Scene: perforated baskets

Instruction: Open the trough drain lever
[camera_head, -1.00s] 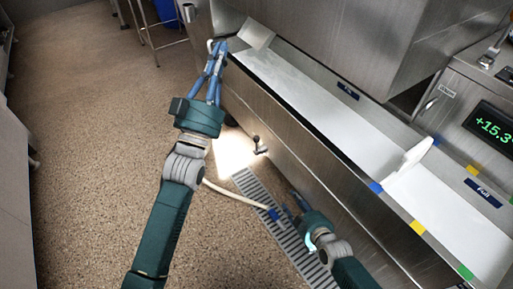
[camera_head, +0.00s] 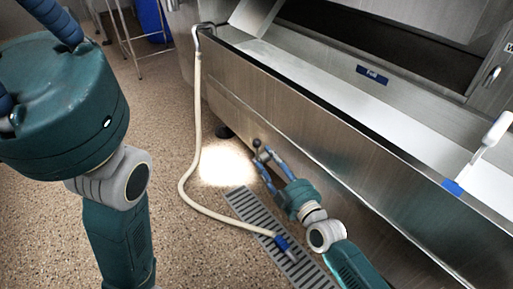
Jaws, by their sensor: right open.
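The trough drain lever (camera_head: 257,144) is a small dark knob low on the steel front wall of the trough (camera_head: 310,125). My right gripper (camera_head: 264,162) is open, with its blue fingers at the lever. I cannot tell whether they touch it or whether the lever is between them. My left gripper (camera_head: 60,105) looms large at the left edge, close to the camera and far from the lever. Its blue fingers run out of the frame, so its opening is hidden.
A cream hose (camera_head: 192,150) hangs from the trough's far corner and runs over the floor to a blue nozzle (camera_head: 282,242) on the slotted floor drain (camera_head: 250,208). A wire stand (camera_head: 125,35) and a blue bin (camera_head: 152,20) stand at the back. Open floor lies left of the hose.

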